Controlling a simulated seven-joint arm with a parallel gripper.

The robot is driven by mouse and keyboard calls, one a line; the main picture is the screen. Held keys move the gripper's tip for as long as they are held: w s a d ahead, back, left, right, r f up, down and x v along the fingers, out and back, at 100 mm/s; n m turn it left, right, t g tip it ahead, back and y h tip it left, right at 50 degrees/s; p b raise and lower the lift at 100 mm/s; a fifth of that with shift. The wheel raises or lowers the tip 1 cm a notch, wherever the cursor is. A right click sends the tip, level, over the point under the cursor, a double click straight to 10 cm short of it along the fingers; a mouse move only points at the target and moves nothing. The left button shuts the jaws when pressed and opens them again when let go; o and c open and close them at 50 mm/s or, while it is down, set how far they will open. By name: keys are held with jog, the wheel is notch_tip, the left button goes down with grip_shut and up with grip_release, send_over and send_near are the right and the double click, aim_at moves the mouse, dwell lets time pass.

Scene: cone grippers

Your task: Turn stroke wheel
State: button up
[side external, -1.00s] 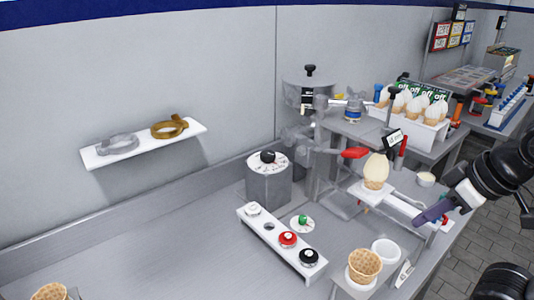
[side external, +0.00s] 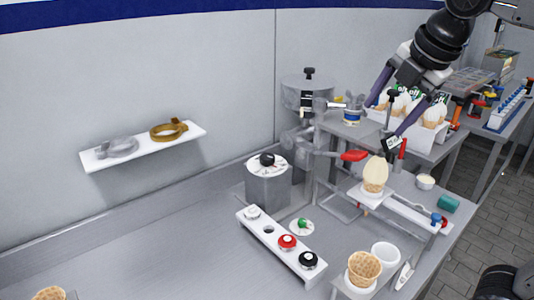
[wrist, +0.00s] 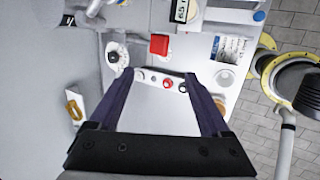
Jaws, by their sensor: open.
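No label that I can read marks the stroke wheel. One round control is a white dial with a black knob (side external: 267,159) on top of a grey box (side external: 268,188); a similar dial shows in the wrist view (wrist: 114,57). My gripper (side external: 385,118) is open with its dark purple fingers spread, in front of the white cones and near the small display (side external: 391,144). I see nothing held between the fingers. In the wrist view my gripper (wrist: 160,75) points down toward the bench, the dial lying left of its fingertips.
A white rail (side external: 272,232) carries red, black and white knobs. A red handle (side external: 353,155) sticks out from the metal machine beside a cone with a pale top (side external: 376,172). A waffle cone (side external: 364,268) stands at the front.

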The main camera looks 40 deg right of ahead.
jog(key=w+r+n, duration=0.2)
jog(key=w+n, duration=0.2)
jog(key=w, duration=0.3)
jog(key=n+g+h, duration=0.1)
jog(key=n+g, duration=0.1)
jog(key=n, duration=0.3)
send_over(267, 157)
jog(key=s+a, duration=0.4)
notch_tip(267, 157, down, 10)
jog(key=x, duration=1.3)
jog(key=shift+w+d+r, duration=0.15)
jog(key=shift+d, duration=0.15)
jog(key=shift+c, duration=0.2)
grip_shut()
